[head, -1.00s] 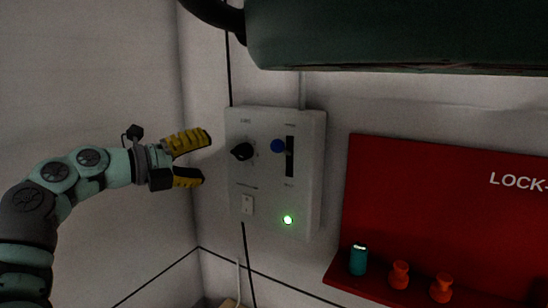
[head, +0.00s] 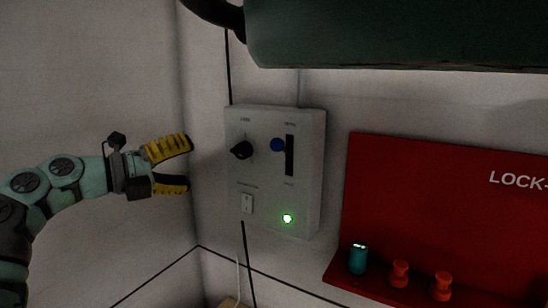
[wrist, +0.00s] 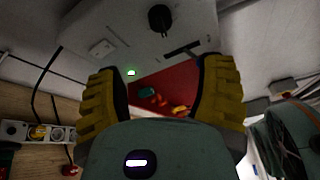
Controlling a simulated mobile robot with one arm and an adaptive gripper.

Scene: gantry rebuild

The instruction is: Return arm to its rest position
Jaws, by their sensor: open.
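My gripper (head: 188,164) is at the left in the head view, with yellow ridged fingers spread apart and nothing between them. It points right toward a white control box (head: 308,190) on the wall and stands clear of it.
A red lock-out board (head: 440,210) at the right has a shelf with a teal item (head: 358,259) and two orange items (head: 399,274). A large dark green body (head: 400,40) hangs across the top right. A socket strip (wrist: 38,132) shows at the wrist view's left.

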